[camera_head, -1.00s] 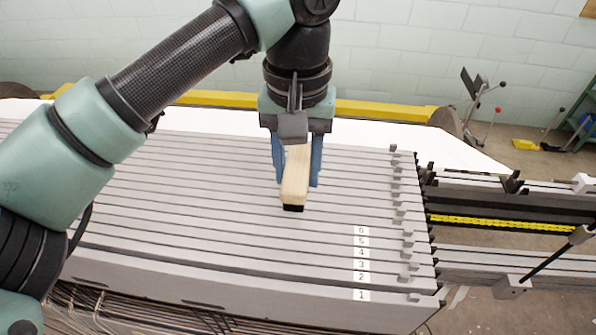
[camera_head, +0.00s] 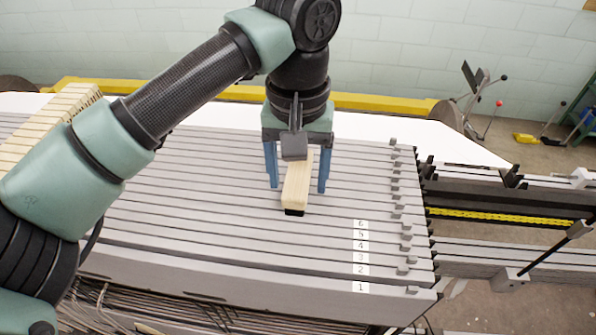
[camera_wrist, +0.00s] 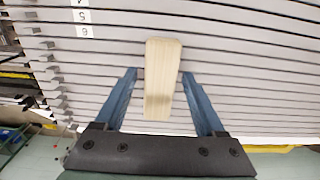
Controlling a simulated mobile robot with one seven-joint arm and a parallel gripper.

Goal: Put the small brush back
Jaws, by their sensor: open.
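The small brush (camera_head: 297,182) has a pale wooden block body with a dark end facing the front. It lies on the grey slatted bars of the machine. My gripper (camera_head: 297,188) is open above it, one blue finger on each side, with gaps between the fingers and the wood. In the wrist view the brush (camera_wrist: 162,80) lies lengthwise between the open fingers, reaching out past their tips. Its bristles are hardly visible.
The grey slats (camera_head: 190,215) carry number labels (camera_head: 361,257) and small raised blocks along their right end. A row of pale wooden pieces (camera_head: 40,125) shows at the left, partly behind my arm. Rails with a yellow strip (camera_head: 500,221) extend to the right.

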